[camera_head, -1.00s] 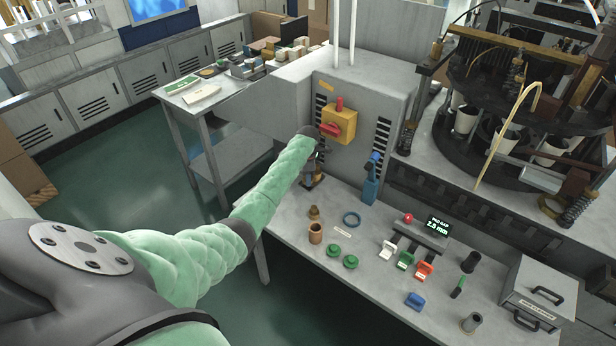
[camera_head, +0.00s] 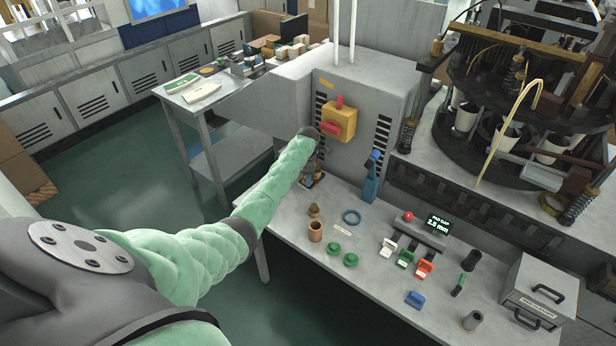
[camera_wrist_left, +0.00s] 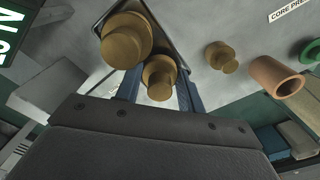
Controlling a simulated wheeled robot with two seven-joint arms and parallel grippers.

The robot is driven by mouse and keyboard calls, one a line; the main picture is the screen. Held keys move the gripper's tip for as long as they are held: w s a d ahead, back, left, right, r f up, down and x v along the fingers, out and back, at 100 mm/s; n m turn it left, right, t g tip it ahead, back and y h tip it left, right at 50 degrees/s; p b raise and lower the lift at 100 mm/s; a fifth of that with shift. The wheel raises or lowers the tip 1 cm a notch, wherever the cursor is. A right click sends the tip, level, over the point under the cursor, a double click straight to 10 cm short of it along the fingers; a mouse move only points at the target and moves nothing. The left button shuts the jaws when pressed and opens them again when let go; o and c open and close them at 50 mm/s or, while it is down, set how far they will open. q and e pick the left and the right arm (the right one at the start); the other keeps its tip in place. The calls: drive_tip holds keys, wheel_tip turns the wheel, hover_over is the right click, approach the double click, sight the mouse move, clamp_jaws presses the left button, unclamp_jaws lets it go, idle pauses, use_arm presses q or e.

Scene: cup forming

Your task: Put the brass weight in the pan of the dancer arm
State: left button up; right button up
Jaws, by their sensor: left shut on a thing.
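My left gripper (camera_head: 308,176) is low over the back left end of the bench. In the left wrist view its fingers (camera_wrist_left: 162,88) are shut on a stepped brass weight (camera_wrist_left: 159,72). A larger-looking brass weight (camera_wrist_left: 124,42) is close beside it, over or in a dark-rimmed tray or pan (camera_wrist_left: 178,45); I cannot tell whether either weight touches it. Another brass weight (camera_wrist_left: 221,57) stands apart on the bench and also shows in the head view (camera_head: 314,211). I cannot make out the dancer arm for certain. My right gripper is not in view.
A grey cabinet with a yellow and red switch (camera_head: 338,122) rises behind my left gripper. A blue upright tool (camera_head: 371,183) stands to the right.

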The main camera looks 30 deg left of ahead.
use_arm(q)
drive_tip(key=shift+f+b, duration=0.3)
drive_tip(key=shift+f, duration=0.4)
idle(0.3)
idle(0.5)
drive_tip(key=o, duration=1.1)
drive_tip(key=shift+r, duration=0.15)
